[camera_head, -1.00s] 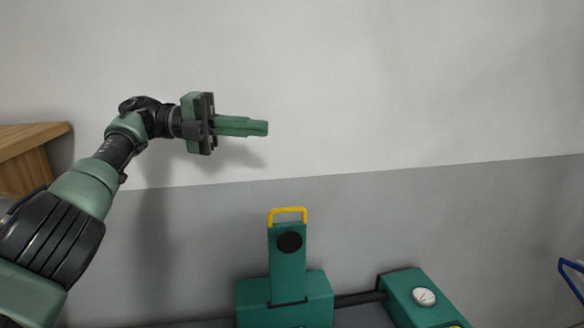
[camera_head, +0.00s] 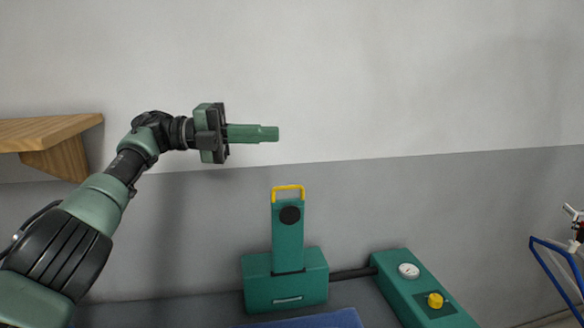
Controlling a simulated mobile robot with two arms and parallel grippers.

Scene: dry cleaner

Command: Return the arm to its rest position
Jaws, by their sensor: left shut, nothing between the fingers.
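My left arm comes in from the left and stretches up in front of the wall. Its gripper (camera_head: 268,133) points right, with its green fingers shut together and nothing between them. It is in the air, above and to the left of the yellow handle of the green machine (camera_head: 288,240), and apart from it. My right gripper is not in view.
A wooden shelf (camera_head: 50,130) juts from the wall at the left, behind my arm. A green box with a gauge and yellow knob (camera_head: 420,290) is at lower right. A blue surface (camera_head: 310,320) shows at the bottom. A blue frame (camera_head: 560,260) stands far right. The upper right is clear.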

